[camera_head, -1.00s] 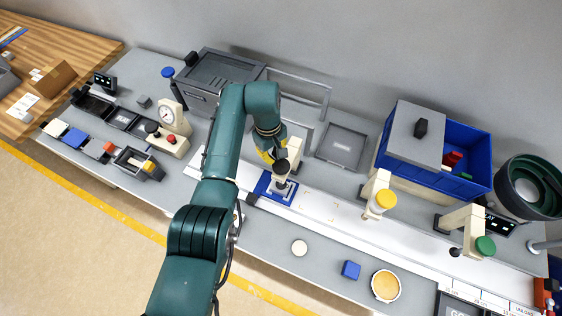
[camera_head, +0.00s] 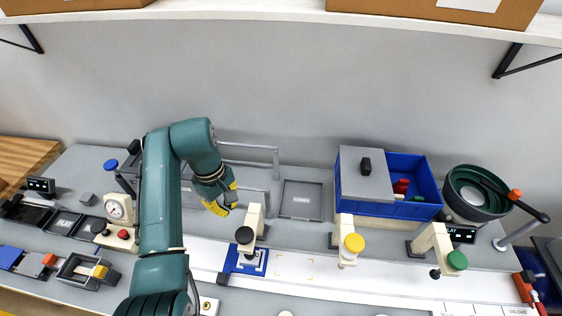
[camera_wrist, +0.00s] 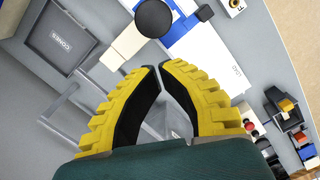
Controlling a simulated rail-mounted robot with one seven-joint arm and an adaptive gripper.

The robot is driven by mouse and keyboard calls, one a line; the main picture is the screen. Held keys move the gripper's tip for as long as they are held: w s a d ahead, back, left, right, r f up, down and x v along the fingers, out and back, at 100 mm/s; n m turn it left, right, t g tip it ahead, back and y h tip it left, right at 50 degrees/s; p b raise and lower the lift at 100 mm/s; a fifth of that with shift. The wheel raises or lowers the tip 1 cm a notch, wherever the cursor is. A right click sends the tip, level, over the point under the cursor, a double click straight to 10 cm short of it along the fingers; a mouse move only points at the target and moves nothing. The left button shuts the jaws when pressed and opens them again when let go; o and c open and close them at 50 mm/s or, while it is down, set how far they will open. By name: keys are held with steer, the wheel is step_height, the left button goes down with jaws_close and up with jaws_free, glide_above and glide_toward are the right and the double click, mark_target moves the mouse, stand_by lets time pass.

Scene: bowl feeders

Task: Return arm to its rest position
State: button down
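My gripper (camera_head: 222,205) has yellow and black fingers and hangs from my teal arm (camera_head: 165,215) on the left half of the head view. It is in the air, up and to the left of the blue fixture plate (camera_head: 232,263) and the cream post with a black knob (camera_head: 244,235). In the wrist view the fingertips (camera_wrist: 159,67) come together with nothing visible between them. The black knob (camera_wrist: 154,18) and part of the blue plate (camera_wrist: 185,38) show beyond the fingertips.
A blue bin (camera_head: 400,208) with a grey lid, yellow-knob (camera_head: 354,243) and green-knob (camera_head: 457,260) posts, and a dark green bowl feeder (camera_head: 468,198) stand to the right. A gauge stand (camera_head: 118,208) is left of my arm. A shelf (camera_head: 270,10) with boxes crosses the top.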

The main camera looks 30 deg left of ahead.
steer(key=w+d+f+m+t, duration=0.15)
steer(key=w+d, duration=0.25)
steer(key=d, duration=0.4)
steer(key=w+d+m+t+y, duration=0.1)
steer(key=w+d+m, duration=0.2)
steer(key=d, duration=0.6)
steer(key=w+d+f+m+t, duration=0.15)
steer(key=w+d, duration=0.25)
steer(key=d, duration=0.4)
steer(key=d+r+m+t, duration=0.4)
steer(key=d+r, duration=0.4)
steer(key=s+d+r+m+t, duration=0.2)
steer(key=s+r+t, duration=0.25)
steer(key=r, duration=0.55)
steer(key=s+d+r+m+t, duration=0.25)
steer(key=s+r+t, duration=0.2)
steer(key=r, duration=0.55)
steer(key=s+d+r+m+t, duration=0.15)
steer(key=s+r+t, duration=0.3)
steer(key=r, duration=0.55)
step_height(320, 180, up, 18)
steer(key=m+p, duration=0.1)
steer(key=p, duration=1.6)
steer(key=shift+w+a+f+m+t, duration=0.25)
steer(key=shift+a+m+t, duration=0.05)
steer(key=shift+a+t, duration=0.05)
steer(key=shift+f, duration=0.1)
